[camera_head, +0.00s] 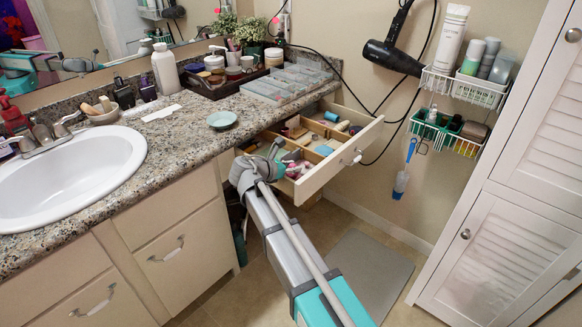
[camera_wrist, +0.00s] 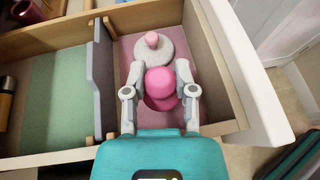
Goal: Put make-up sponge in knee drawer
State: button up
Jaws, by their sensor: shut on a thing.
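The make-up sponge (camera_wrist: 160,84) is pink and rounded. In the wrist view it sits between the two grey fingers of my gripper (camera_wrist: 160,70), which is shut on it. The sponge is low in a pink-lined compartment of the open knee drawer (camera_head: 335,160). The fingers hide its sides, and I cannot tell whether it touches the compartment floor. In the head view my gripper reaches into the near-left part of the drawer, where small pink shapes show beside it.
A pale round puff with a pink knob (camera_wrist: 152,46) lies just beyond the sponge. A grey divider (camera_wrist: 101,85) separates a green-lined compartment at left. Other drawer compartments hold small items. The counter (camera_head: 205,140) overhangs the drawer's back. A grey mat (camera_head: 370,275) lies on the floor.

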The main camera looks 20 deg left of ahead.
jog(key=shift+f+b, duration=0.4)
jog(key=shift+f, duration=0.05)
jog(key=shift+s, duration=0.1)
jog(key=o, duration=0.7)
jog(key=shift+o, duration=0.2)
jog(key=shift+r, duration=0.15)
jog(key=shift+r+p, duration=0.5)
jog(key=shift+p, duration=0.2)
jog(key=p+v, duration=0.4)
jog(key=v, duration=0.8)
jog(key=shift+f, duration=0.1)
